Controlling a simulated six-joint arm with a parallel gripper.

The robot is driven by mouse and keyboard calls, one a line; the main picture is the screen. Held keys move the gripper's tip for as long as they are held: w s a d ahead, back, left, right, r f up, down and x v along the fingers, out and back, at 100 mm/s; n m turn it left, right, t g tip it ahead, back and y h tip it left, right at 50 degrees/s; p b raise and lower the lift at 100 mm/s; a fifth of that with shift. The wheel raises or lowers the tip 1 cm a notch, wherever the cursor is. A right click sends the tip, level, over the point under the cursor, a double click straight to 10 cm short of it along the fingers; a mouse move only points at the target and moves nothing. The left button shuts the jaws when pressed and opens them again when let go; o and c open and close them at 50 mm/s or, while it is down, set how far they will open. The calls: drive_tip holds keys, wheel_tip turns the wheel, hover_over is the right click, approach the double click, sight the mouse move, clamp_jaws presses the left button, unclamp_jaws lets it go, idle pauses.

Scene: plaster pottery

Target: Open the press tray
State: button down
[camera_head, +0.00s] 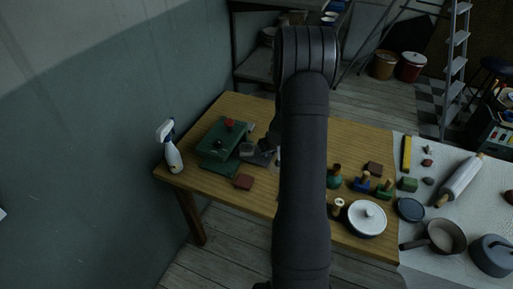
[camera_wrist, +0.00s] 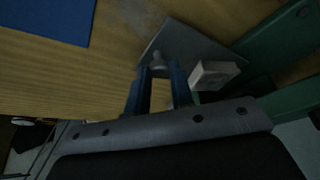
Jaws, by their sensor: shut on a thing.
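The green press (camera_head: 222,138) with a red knob on top stands at the left of the wooden table. Its grey tray (camera_head: 262,158) sticks out toward the right. In the wrist view, the flat grey tray (camera_wrist: 195,42) reaches out from the green press frame (camera_wrist: 285,42). A small pale block (camera_wrist: 213,74) sits on or beside the tray. My gripper (camera_wrist: 157,76) has its two blue fingers on either side of the small grey knob (camera_wrist: 157,60) at the tray's outer corner and is shut on it. My arm hides part of the table in the head view.
A white spray bottle (camera_head: 170,148) stands left of the press. A reddish-brown block (camera_head: 243,182) lies in front. Stamps, blocks and a white lidded pot (camera_head: 366,218) stand right of my arm. A blue flat thing (camera_wrist: 45,20) lies on the table in the wrist view.

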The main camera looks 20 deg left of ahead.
drive_tip(key=d, duration=0.5)
drive_tip(key=c, duration=1.3)
unclamp_jaws()
drive_tip(key=v, duration=1.7)
drive_tip(key=shift+s+r, duration=0.1)
drive_tip(key=shift+r, duration=0.1)
drive_tip(key=x, duration=1.7)
drive_tip(key=shift+f, duration=0.2)
